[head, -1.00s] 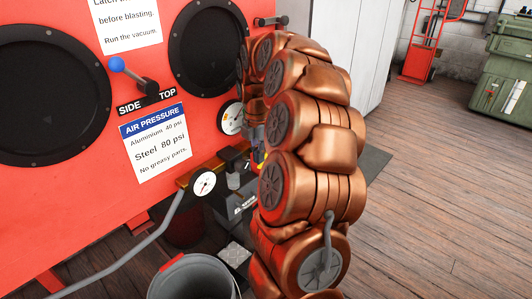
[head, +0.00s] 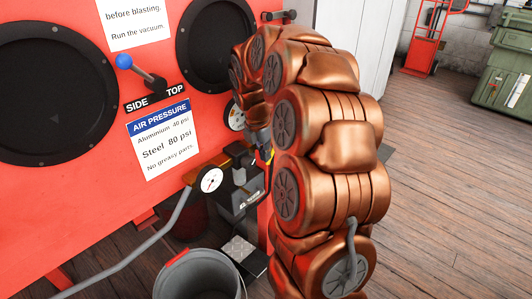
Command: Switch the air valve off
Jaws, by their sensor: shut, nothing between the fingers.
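The air line fittings sit low on the front of the red blasting cabinet, with a round white gauge (head: 211,179) on a brass-coloured block and a dark regulator unit (head: 240,190) beside it. A small yellow part (head: 270,154) shows at the edge of my arm; I cannot tell whether it is the air valve's handle. My copper-coloured arm hides much of this area. My gripper (head: 257,143) is small and dark below the arm's far end, just above the fittings. It looks shut and empty; its fingertips are mostly hidden, and contact with the valve cannot be seen.
A blue-knobbed lever (head: 124,61) stands above the SIDE/TOP label. A second gauge (head: 236,116) is partly behind my arm. A grey hose (head: 150,243) runs down left from the fittings. A grey bucket (head: 197,275) stands in front.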

